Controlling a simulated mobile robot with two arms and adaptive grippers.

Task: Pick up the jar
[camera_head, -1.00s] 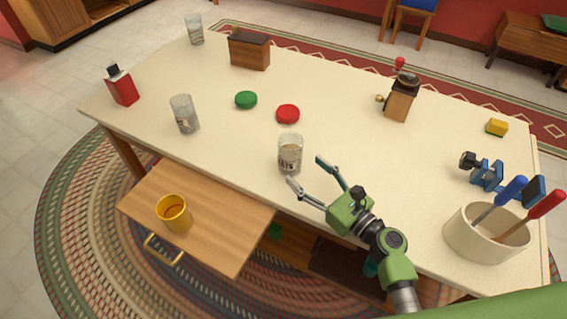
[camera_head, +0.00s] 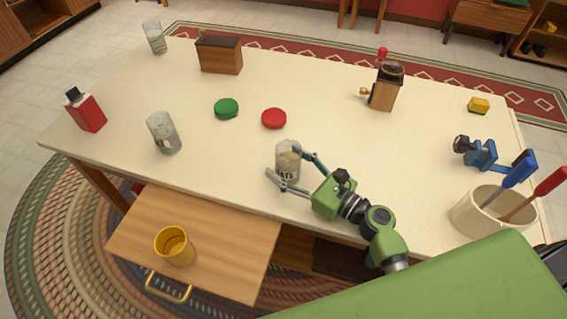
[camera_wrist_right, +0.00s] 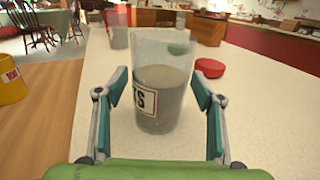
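A clear glass jar with grey contents and a lettered label (camera_head: 287,163) stands upright near the table's front edge. My right gripper (camera_head: 287,166) is open, with one finger on either side of it. In the right wrist view the jar (camera_wrist_right: 162,85) stands between the open fingers (camera_wrist_right: 160,112), with a gap on both sides. A second glass jar (camera_head: 164,133) stands to the left, and a third (camera_head: 154,37) at the far left corner. My left gripper is not in view.
A red lid (camera_head: 274,118) and a green lid (camera_head: 227,108) lie behind the jar. A wooden box (camera_head: 220,55), a coffee grinder (camera_head: 384,88) and a utensil crock (camera_head: 483,213) stand on the table. An open drawer (camera_head: 215,245) with a yellow mug (camera_head: 174,247) juts out at the front left.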

